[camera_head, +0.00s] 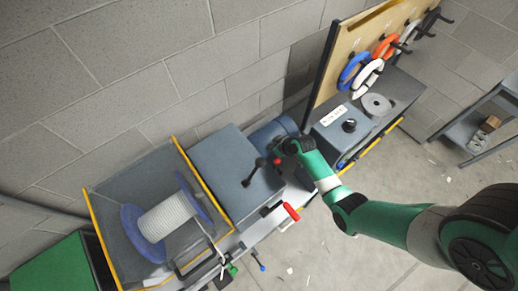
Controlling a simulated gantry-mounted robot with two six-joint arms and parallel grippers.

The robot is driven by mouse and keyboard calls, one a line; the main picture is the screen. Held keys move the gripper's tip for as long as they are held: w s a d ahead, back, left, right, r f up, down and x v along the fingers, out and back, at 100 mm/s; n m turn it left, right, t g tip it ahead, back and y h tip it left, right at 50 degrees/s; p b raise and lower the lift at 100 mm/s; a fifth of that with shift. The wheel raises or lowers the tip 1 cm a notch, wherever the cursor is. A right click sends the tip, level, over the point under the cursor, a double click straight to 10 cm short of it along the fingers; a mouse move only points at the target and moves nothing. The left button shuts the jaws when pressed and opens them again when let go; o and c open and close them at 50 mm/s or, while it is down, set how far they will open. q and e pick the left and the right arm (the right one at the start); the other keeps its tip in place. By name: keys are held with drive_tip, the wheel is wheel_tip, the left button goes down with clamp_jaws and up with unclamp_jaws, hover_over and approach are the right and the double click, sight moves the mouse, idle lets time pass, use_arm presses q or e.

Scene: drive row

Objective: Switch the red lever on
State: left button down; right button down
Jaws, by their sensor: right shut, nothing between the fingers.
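A red-handled lever (291,211) shows in the head view at the front edge of the drive row, just in front of the grey-blue housing. My right gripper (281,165) hangs at the end of the green arm, behind and above the red handle in the picture, over the right end of that housing. It is shut and empty, apart from the red handle. Its fingertips are small and dark and hard to make out. A small red knob (277,161) shows right beside the gripper. My left gripper does not show.
A black lever (247,182) stands on the grey-blue housing (221,160). A cable spool (165,217) lies to the left. Green (232,269) and blue (262,267) handles stick out in front. A control box with a black dial (349,125) is at right. The floor in front is mostly clear.

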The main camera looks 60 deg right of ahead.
drive_tip(key=s, duration=0.1)
drive_tip(key=s+d, duration=0.1)
drive_tip(key=s+f, duration=0.1)
drive_tip(key=shift+s+d+m, duration=0.15)
drive_tip(key=shift+d+m, duration=0.2)
drive_tip(key=shift+m, duration=0.05)
drive_tip(key=shift+w+d+f+b, duration=0.1)
drive_tip(key=shift+w+f+b, duration=0.1)
drive_tip(key=shift+f+b, duration=0.3)
drive_tip(key=f+b, duration=0.1)
drive_tip(key=f, duration=0.1)
drive_tip(key=w+f+b, duration=0.1)
drive_tip(key=f, duration=0.2)
drive_tip(key=f+b, duration=0.2)
drive_tip(key=f, duration=0.1)
drive_tip(key=shift+w+d, duration=0.2)
drive_tip(key=shift+d, duration=0.05)
drive_tip(key=shift+f, duration=0.1)
